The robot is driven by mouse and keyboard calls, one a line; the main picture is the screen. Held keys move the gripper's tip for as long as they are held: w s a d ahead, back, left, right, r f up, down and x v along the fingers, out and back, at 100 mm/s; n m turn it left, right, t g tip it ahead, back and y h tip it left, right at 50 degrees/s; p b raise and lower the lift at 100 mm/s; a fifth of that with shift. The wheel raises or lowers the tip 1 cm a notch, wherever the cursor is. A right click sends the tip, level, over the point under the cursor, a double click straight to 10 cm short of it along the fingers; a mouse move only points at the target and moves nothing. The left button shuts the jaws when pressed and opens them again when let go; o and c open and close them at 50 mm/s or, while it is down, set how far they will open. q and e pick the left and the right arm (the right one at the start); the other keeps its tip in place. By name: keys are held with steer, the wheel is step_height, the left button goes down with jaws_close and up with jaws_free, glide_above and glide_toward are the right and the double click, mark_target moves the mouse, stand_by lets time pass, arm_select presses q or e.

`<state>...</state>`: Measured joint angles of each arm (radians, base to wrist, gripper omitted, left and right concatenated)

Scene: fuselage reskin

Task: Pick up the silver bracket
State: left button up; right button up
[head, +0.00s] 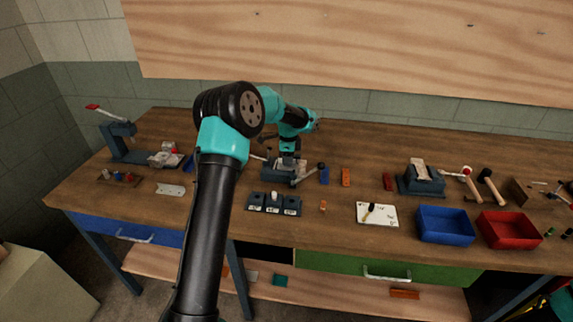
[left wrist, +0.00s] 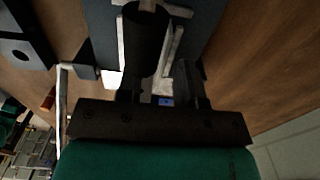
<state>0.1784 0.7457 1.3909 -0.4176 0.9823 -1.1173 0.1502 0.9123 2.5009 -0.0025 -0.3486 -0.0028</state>
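A small flat silver piece with holes, which looks like the silver bracket (head: 170,190), lies on the left part of the wooden bench in the head view. My left gripper (head: 287,160) is away to its right, low over a blue-grey vise-like fixture (head: 278,175) in the middle of the bench. In the left wrist view, my left gripper's dark fingers (left wrist: 160,88) stand apart, with bright metal and a blue patch showing in the gap. A dark cylinder (left wrist: 145,35) and pale metal bars of the fixture are just beyond them.
A dark block with several sockets (head: 274,204) stands in front of the fixture. A lever press (head: 118,135) stands at the far left. A blue bin (head: 445,238) and red bin (head: 508,243) sit at right, near a white card (head: 377,222) and hammers.

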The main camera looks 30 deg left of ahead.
arm_select(q)
steer(key=shift+c, duration=0.5)
jaws_close()
steer(key=shift+r, duration=0.1)
steer(key=shift+r, duration=1.3)
steer(key=shift+s+d+r, duration=0.25)
steer(key=shift+s+r, duration=0.1)
steer(key=shift+r, duration=0.1)
steer(key=s+d+r, duration=0.1)
steer(key=s+d, duration=0.7)
steer(key=s, duration=0.4)
steer(key=shift+s+r, duration=0.15)
steer(key=shift+s, duration=0.25)
steer(key=shift+d, duration=0.1)
